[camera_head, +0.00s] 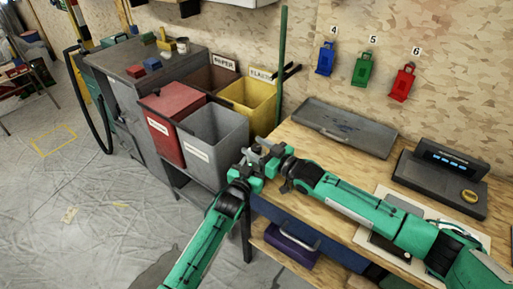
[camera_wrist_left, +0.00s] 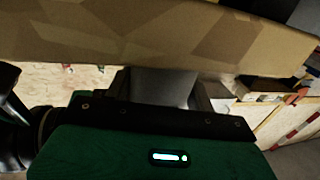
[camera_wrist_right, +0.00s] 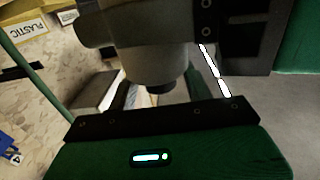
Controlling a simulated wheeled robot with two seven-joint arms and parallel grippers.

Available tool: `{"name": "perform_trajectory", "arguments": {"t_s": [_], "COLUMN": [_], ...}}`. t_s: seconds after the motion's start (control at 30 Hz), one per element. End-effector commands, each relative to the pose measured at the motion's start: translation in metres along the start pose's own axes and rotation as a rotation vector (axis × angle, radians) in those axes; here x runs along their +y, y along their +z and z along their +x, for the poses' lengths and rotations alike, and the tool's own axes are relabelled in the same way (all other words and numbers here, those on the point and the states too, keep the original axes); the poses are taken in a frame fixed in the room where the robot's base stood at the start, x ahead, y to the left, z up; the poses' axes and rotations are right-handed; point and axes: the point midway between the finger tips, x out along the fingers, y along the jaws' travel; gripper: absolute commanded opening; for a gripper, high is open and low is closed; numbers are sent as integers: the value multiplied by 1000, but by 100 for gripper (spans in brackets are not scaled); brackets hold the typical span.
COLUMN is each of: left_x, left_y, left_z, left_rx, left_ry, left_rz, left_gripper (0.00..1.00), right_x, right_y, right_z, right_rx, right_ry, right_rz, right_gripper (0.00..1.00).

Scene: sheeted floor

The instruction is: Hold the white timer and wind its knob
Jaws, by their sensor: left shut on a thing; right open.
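The timer (camera_head: 255,150) is a small greyish shape between my two grippers in the head view, mostly hidden by them. My left gripper (camera_head: 247,164) is shut on it, and the left wrist view shows its grey body (camera_wrist_left: 165,88) between the fingers. My right gripper (camera_head: 272,161) comes in from the right and is open.
The wooden workbench (camera_head: 330,165) lies to the right, with a grey tray (camera_head: 345,128) and a dark device (camera_head: 440,180) on it. A red bin (camera_head: 165,125), a grey bin (camera_head: 213,150) and a yellow bin (camera_head: 250,100) stand behind and left of the grippers.

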Motion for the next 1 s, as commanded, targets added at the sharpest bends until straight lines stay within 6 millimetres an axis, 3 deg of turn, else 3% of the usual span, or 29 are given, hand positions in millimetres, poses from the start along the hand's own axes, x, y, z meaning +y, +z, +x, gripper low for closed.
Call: {"name": "perform_trajectory", "arguments": {"t_s": [0.2,0.4,0.43,1.0], "left_x": [0,0,0,2], "left_y": [1,1,1,1], "left_z": [0,0,0,0], "left_rx": [-2,-1,-1,-2], "left_ry": [0,0,0,2], "left_rz": [0,0,0,0], "left_gripper": [28,28,28,28], "right_x": [0,0,0,-8], "right_y": [0,0,0,-3], "right_z": [0,0,0,4], "right_rx": [0,0,0,13], "right_ry": [0,0,0,125], "right_rz": [0,0,0,7], "right_gripper": [49,9,7,7]}}
